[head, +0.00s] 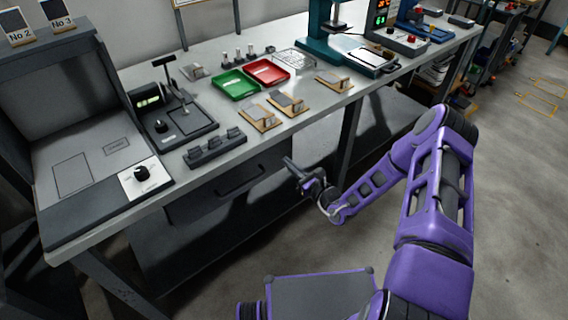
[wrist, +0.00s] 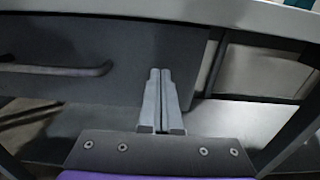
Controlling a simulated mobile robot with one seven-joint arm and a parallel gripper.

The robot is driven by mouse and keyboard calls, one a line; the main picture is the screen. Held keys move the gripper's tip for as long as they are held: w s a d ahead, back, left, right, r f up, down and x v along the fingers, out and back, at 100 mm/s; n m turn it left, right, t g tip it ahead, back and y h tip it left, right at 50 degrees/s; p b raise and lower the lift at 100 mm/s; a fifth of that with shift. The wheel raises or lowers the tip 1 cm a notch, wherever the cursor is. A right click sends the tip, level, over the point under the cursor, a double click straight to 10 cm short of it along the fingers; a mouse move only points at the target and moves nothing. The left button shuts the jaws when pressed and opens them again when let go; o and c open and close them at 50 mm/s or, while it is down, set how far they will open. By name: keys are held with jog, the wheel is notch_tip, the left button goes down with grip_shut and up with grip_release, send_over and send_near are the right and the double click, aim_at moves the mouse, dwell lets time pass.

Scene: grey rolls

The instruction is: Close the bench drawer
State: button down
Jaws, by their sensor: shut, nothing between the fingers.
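The bench drawer (head: 262,172) is a dark grey front under the workbench top, with a dark bar handle (head: 240,180). In the wrist view the drawer front (wrist: 120,45) fills the upper left and middle, with its handle (wrist: 60,70) at the left. I cannot tell how far the drawer stands out. My gripper (head: 289,163) is near the right end of the drawer front, to the right of the handle. In the wrist view its two fingers (wrist: 160,75) are together and empty, pointing at the front near its right edge. Contact cannot be made out.
The workbench top (head: 225,155) overhangs the drawer. It carries a green tray (head: 236,84), a red tray (head: 267,72), wooden holders and a dark control unit (head: 172,118). A bench leg (head: 350,135) stands right of the drawer. Floor to the right is open.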

jog(key=p+v, duration=0.1)
jog(key=v, duration=1)
jog(key=shift+s+d, duration=0.15)
jog(key=shift+d, duration=0.05)
